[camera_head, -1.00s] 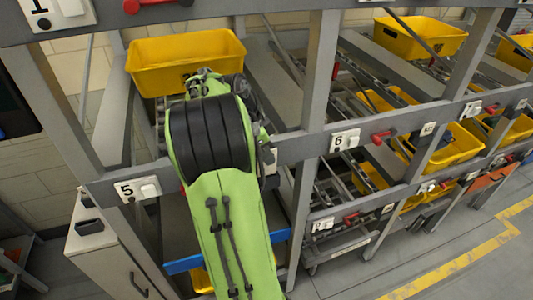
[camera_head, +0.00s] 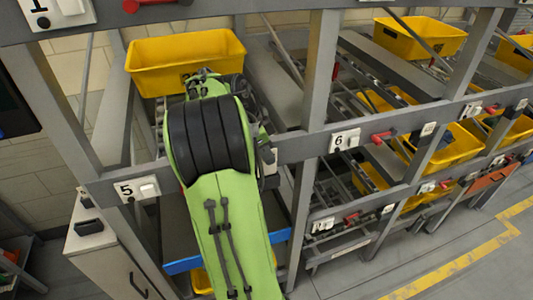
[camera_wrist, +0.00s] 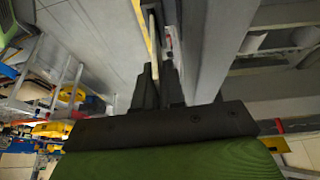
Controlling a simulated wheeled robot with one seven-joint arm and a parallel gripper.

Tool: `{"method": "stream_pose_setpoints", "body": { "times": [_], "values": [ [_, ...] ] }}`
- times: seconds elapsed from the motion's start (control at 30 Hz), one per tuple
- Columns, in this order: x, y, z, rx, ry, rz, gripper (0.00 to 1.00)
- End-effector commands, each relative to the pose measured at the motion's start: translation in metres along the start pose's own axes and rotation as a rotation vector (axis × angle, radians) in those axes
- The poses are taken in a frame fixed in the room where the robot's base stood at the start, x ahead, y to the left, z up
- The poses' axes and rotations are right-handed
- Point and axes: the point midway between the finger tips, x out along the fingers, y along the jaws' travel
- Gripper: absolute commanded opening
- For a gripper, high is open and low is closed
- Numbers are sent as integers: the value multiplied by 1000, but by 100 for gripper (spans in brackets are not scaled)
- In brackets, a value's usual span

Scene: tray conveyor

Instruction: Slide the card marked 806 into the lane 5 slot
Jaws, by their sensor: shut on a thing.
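In the wrist view my gripper (camera_wrist: 163,78) has its two dark fingers close together, shut on a thin card (camera_wrist: 153,38) seen nearly edge-on. Its printed number cannot be read. The card points away from my gripper, beside a grey rack beam. In the head view the lane 5 label (camera_head: 127,190) is on the grey front beam, with a white plate (camera_head: 149,187) beside it. My green and black arm reaches over this beam just right of the label and hides my gripper and the card. I cannot tell whether the card touches a slot.
A yellow tote (camera_head: 185,62) stands in the upper lane behind my arm. The lane 6 label (camera_head: 345,141) and a red handle (camera_head: 382,136) are on the beam to the right. Grey posts flank my arm. A grey cabinet (camera_head: 112,265) stands at lower left. Floor at lower right is clear.

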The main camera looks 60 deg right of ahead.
Motion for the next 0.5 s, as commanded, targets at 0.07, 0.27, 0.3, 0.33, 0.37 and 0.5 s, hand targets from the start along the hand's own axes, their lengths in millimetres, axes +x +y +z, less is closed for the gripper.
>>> {"method": "stream_pose_setpoints", "body": {
  "times": [0.07,0.27,0.3,0.33,0.37,0.5],
  "values": [
    [3,0,1,0,0,0,0],
    [8,0,3,0,0,0,0],
    [9,0,4,0,0,0,0],
    [10,0,4,0,0,0,0],
    [10,0,4,0,0,0,0],
    [14,0,6,0,0,0,0]
  ]
}}
